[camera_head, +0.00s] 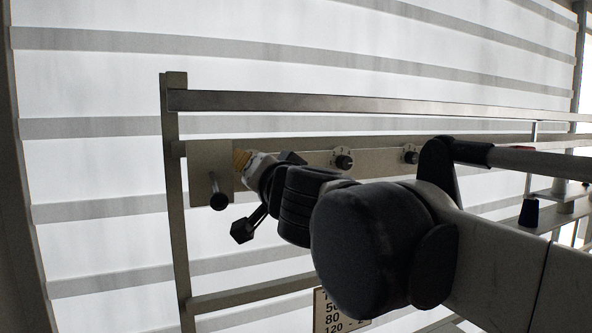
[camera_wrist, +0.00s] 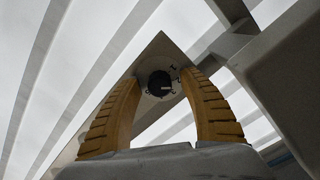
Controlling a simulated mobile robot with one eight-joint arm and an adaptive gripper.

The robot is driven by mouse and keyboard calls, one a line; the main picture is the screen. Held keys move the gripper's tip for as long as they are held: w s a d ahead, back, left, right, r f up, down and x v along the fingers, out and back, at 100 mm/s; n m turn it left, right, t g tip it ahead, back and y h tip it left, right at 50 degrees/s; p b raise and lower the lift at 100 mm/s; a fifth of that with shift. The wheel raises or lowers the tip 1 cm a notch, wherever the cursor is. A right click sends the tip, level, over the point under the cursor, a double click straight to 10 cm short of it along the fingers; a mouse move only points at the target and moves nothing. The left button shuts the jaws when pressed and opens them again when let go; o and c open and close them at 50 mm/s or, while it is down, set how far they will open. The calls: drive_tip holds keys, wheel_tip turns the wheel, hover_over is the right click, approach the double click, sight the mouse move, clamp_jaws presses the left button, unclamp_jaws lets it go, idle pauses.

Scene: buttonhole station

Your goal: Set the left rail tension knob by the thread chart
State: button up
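In the wrist view a round black knob (camera_wrist: 160,84) with a white pointer line sits on a grey plate (camera_wrist: 158,52). Its pointer points roughly right, and small dark marks, too small to read surely, surround it. The two yellow fingers of my gripper (camera_wrist: 160,92) stand apart on either side of the knob, with gaps between. The thread chart (camera_head: 330,312) is partly hidden below my arm; "80" and part of "120 -" show.
Two more black knobs, a nearer one (camera_head: 343,160) and a farther one (camera_head: 410,156), sit along the rail to the right. A black-ended post (camera_head: 218,200) stands out from the left plate beside my gripper. A long metal bar (camera_head: 350,105) runs above. Spools stand at the right.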

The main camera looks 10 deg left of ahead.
drive_tip(key=v, duration=1.2)
drive_tip(key=s+d+f+n+g+h+b, duration=0.15)
drive_tip(key=d+f+b, duration=0.25)
drive_tip(key=f+b, duration=1.25)
drive_tip(key=s+d+f+n+g+y+b, duration=0.1)
drive_tip(key=d+f+n+g+b, duration=0.35)
drive_tip(key=f, duration=2.15)
drive_tip(key=s+d+f+m+h+b, duration=0.1)
drive_tip(key=d+f+b, duration=0.5)
drive_tip(key=f, duration=0.6)
drive_tip(key=s+d+f+m+g+h+b, duration=0.1)
drive_tip(key=s+d+f+h+b, duration=0.3)
drive_tip(key=f, duration=0.8)
drive_tip(key=s+d+f+m+g+h+b, duration=0.1)
drive_tip(key=s+d+f+m+h+b, duration=0.1)
drive_tip(key=d+f+b, duration=0.6)
wheel_tip(320, 180, down, 4)
drive_tip(key=shift+s+d+f+m+h+b, duration=0.1)
drive_tip(key=shift+s+d+m+h+b, duration=0.3)
drive_tip(key=shift+d+h, duration=0.6)
